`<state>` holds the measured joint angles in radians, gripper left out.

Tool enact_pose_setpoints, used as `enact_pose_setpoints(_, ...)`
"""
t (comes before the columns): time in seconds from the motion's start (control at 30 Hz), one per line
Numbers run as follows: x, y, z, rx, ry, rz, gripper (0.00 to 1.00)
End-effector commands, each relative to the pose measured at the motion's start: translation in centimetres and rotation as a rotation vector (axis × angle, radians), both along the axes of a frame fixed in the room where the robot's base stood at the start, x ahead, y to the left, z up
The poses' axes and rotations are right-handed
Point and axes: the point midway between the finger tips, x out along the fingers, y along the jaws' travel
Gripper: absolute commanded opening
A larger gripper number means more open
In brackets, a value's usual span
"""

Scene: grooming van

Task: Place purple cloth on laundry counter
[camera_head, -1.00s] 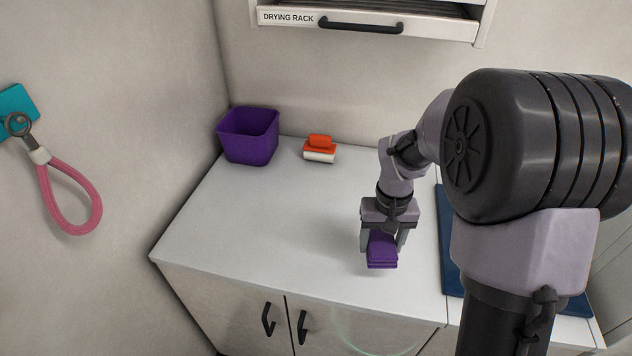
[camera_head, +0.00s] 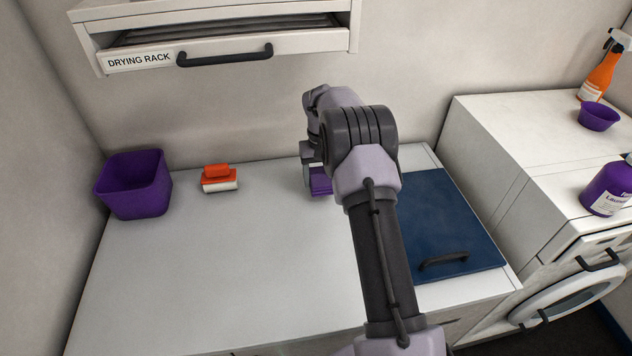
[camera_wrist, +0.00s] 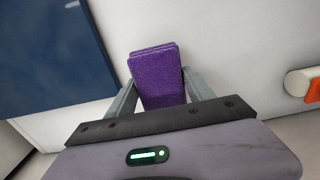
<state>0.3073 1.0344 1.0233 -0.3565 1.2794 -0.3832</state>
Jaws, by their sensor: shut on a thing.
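The purple cloth (camera_wrist: 156,75) is a folded pad held between the two fingers of my gripper (camera_wrist: 158,90) in the wrist view. In the head view the cloth (camera_head: 320,182) shows only in part, because my arm hides most of it and of my gripper (camera_head: 312,178). The cloth is over the white counter (camera_head: 230,270), near its back; I cannot tell if it touches the top. A white washer-type unit with a flat top (camera_head: 520,118) stands to the right.
A purple bin (camera_head: 134,185) and an orange and white brush (camera_head: 220,179) stand at the counter's back left. A dark blue lid (camera_head: 445,225) lies to the right. A purple bottle (camera_head: 606,188), purple bowl (camera_head: 598,117) and orange spray bottle (camera_head: 598,75) stand on the unit. The drying rack (camera_head: 225,52) overhangs.

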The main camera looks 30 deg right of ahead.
Motion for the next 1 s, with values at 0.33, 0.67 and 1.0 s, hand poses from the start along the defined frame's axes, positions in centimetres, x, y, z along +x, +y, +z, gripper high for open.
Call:
enact_pose_setpoints(0.33, 2.5, -0.6, -1.7, 0.000, 0.000, 0.001, 0.22)
enact_pose_setpoints(0.67, 2.5, -0.6, -3.6, -0.001, -0.002, 0.000, 0.22)
enact_pose_setpoints(1.0, 2.5, -0.6, -3.9, -0.001, -0.002, 0.000, 0.83)
